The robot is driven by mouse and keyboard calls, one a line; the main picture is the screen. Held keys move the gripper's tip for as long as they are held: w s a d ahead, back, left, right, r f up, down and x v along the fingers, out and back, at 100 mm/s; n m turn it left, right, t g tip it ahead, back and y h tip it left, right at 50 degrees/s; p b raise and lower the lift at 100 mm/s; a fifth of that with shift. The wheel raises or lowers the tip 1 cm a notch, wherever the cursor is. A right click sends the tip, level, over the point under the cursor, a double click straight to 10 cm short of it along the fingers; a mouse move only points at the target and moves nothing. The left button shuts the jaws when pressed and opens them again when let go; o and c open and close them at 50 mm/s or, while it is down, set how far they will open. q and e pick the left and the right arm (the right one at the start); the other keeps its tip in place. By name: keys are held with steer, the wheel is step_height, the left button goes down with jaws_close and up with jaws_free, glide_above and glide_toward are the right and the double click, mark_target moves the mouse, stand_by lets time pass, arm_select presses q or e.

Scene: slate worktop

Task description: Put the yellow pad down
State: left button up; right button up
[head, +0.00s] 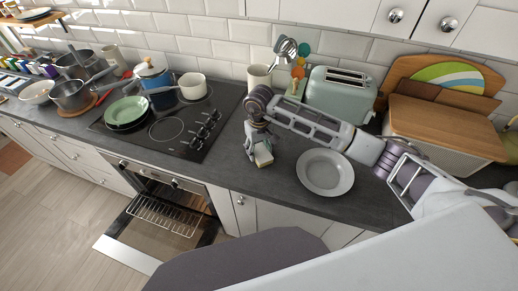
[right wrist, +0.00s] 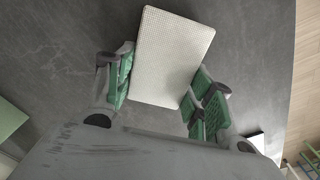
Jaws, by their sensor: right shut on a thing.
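The pad (head: 264,155) is small and block-shaped, pale with a yellowish tint in the head view. It is between the fingers of my right gripper (head: 258,147), which points down over the worktop between the hob and the white plate. In the right wrist view the pad (right wrist: 172,55) shows a whitish, finely textured face, and the green-padded fingers of the gripper (right wrist: 165,76) are shut on its two sides. Whether its underside touches the worktop I cannot tell. My left gripper is not in view.
A white plate (head: 325,173) lies right of the gripper on the slate worktop (head: 285,150). The black hob (head: 170,128) with pans is to the left. A green toaster (head: 340,95) and a utensil pot (head: 259,77) stand behind. The oven door (head: 160,225) hangs open below.

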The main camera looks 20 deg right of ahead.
mark_target(259, 150)
steer(key=shift+f, duration=0.15)
steer(key=o, duration=0.9)
steer(key=shift+r, duration=0.2)
steer(key=shift+r, duration=0.35)
step_height(259, 150, up, 11)
steer(key=b, duration=0.2)
steer(key=shift+r, duration=0.1)
steer(key=shift+a, duration=0.1)
stand_by(0.8)
